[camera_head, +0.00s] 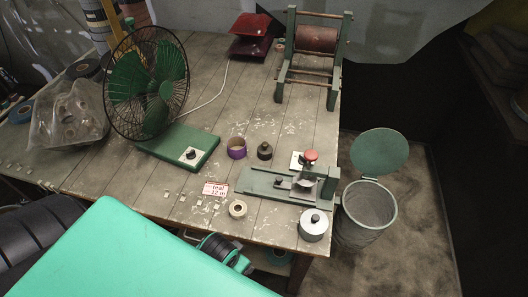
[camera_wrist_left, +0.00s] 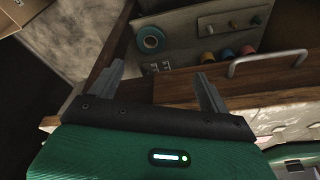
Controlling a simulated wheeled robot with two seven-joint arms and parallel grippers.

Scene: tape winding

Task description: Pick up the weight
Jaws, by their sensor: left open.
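A smaller dark knobbed piece (camera_head: 264,151) stands farther back, beside a purple tape roll (camera_head: 236,148). My left gripper (camera_wrist_left: 160,73) is open and empty in the left wrist view, its two grey fingers apart. It faces the wooden edge and storage front, and the weight is not visible there. My right gripper is not seen in either view.
A green tape dispenser (camera_head: 270,186) sits just behind the weight. A mesh bin (camera_head: 368,210) with a raised green lid stands right of the bench. A pale tape roll (camera_head: 237,209), a label card (camera_head: 215,189) and a green fan (camera_head: 150,85) are on the bench.

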